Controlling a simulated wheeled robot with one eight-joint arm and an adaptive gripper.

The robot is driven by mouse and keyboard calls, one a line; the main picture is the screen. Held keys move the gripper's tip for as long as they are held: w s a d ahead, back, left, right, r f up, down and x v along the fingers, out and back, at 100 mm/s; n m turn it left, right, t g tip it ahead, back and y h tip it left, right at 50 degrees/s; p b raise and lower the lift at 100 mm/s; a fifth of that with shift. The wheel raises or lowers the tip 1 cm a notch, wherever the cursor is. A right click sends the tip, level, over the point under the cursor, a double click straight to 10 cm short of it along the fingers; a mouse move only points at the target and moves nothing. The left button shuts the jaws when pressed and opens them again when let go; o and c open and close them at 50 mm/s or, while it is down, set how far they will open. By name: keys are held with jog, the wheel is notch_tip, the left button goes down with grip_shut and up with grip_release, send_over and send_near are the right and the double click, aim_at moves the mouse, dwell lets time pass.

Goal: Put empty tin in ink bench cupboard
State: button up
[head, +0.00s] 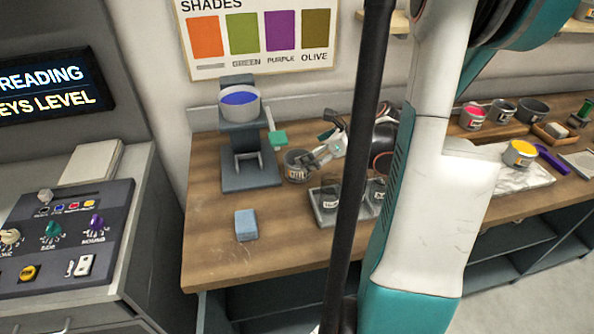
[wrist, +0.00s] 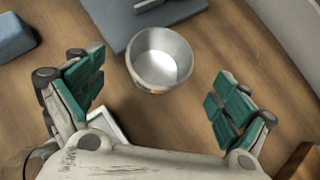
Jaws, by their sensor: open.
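An open grey tin (head: 296,168) stands upright on the wooden bench (head: 205,250), right of the dark stand. In the wrist view the tin (wrist: 160,62) looks empty, with a bare pale inside and a bit of orange label. My gripper (head: 318,158) is beside it in the head view. In the wrist view my gripper (wrist: 155,88) has its green-padded fingers wide apart, the tin lying ahead between their lines and touching neither. Dark open spaces (head: 265,300) show under the bench front; I cannot tell which is the cupboard.
The dark stand (head: 248,165) holds a cup of blue ink (head: 239,103). A blue block (head: 246,225) lies in front. A tray (head: 328,215) with dark jars is close to my gripper. Tins of yellow (head: 520,153) and red ink stand right. My arm hides the middle of the bench.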

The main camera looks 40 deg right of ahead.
jog(key=x, duration=0.3)
jog(key=shift+b, duration=0.3)
jog(key=shift+s+f+b+x, duration=0.1)
jog(key=shift+b+x, duration=0.3)
jog(key=shift+x, duration=0.5)
jog(key=shift+s+f+b+x, duration=0.15)
jog(key=shift+b+x, duration=0.25)
jog(key=shift+x, duration=0.5)
jog(key=shift+s+f+b+x, duration=0.1)
jog(key=shift+b+x, duration=0.3)
jog(key=shift+x, duration=0.5)
jog(key=shift+d, duration=0.1)
jog(key=shift+r, duration=0.1)
jog(key=c, duration=1.7)
jog(key=shift+r, duration=0.1)
jog(key=shift+r+p, duration=0.6)
jog(key=shift+r, duration=0.05)
jog(key=s, duration=0.2)
jog(key=s+d+p, duration=0.1)
jog(key=s, duration=0.1)
jog(key=shift+d+f, duration=0.1)
notch_tip(320, 180, up, 14)
jog(key=p, duration=0.4)
jog(key=shift+f, duration=0.15)
